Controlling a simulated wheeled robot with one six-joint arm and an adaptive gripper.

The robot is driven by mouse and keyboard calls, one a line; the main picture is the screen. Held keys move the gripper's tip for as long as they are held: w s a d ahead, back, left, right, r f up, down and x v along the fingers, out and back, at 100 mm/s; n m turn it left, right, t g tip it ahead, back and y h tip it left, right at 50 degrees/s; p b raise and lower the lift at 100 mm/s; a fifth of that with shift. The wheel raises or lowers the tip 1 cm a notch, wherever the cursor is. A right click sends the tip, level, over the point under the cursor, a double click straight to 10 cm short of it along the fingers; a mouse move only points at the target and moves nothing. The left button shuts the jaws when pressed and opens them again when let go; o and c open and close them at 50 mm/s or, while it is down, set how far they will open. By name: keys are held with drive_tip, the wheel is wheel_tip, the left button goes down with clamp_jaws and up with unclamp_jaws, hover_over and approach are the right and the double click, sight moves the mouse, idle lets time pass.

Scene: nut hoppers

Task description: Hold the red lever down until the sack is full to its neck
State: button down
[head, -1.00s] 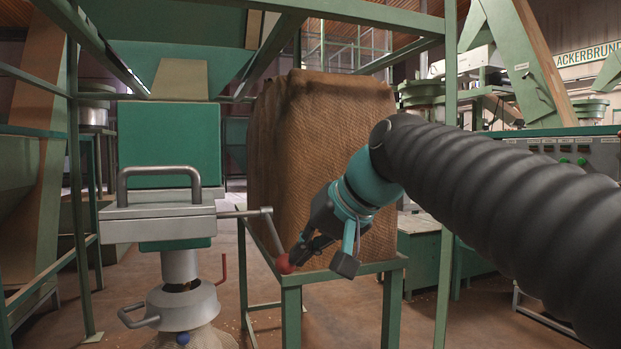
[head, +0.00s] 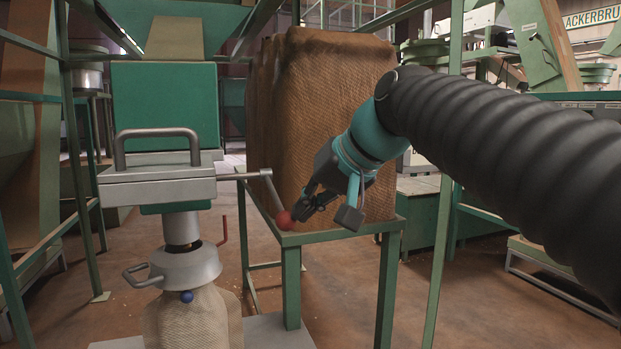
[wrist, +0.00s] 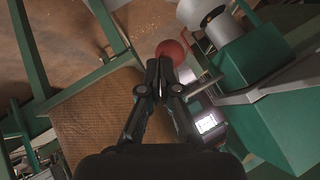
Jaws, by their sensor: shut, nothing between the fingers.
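The red lever (head: 284,221) is a bent grey rod with a red ball at its lower end, on the right of the grey filling head. The ball also shows in the wrist view (wrist: 172,49). My gripper (head: 301,211) is shut and empty, its fingertips at the ball in both views. The ball is beyond the fingertips, not between them; I cannot tell whether they touch. The sack (head: 195,322) is pale woven cloth hanging below the round metal spout collar. Its lower part is cut off by the frame, and its fill level cannot be seen.
A green upright post (head: 441,240) stands to the right. A small red handle (head: 223,230) sits beside the spout collar (head: 185,266). Open floor lies around the table.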

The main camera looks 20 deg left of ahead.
drive_tip(key=d+f+p+v, duration=0.1)
drive_tip(key=p+v, duration=0.1)
drive_tip(key=v, duration=1)
drive_tip(key=shift+s+d, duration=0.15)
drive_tip(key=shift+s, duration=0.2)
drive_tip(key=shift+f, duration=0.15)
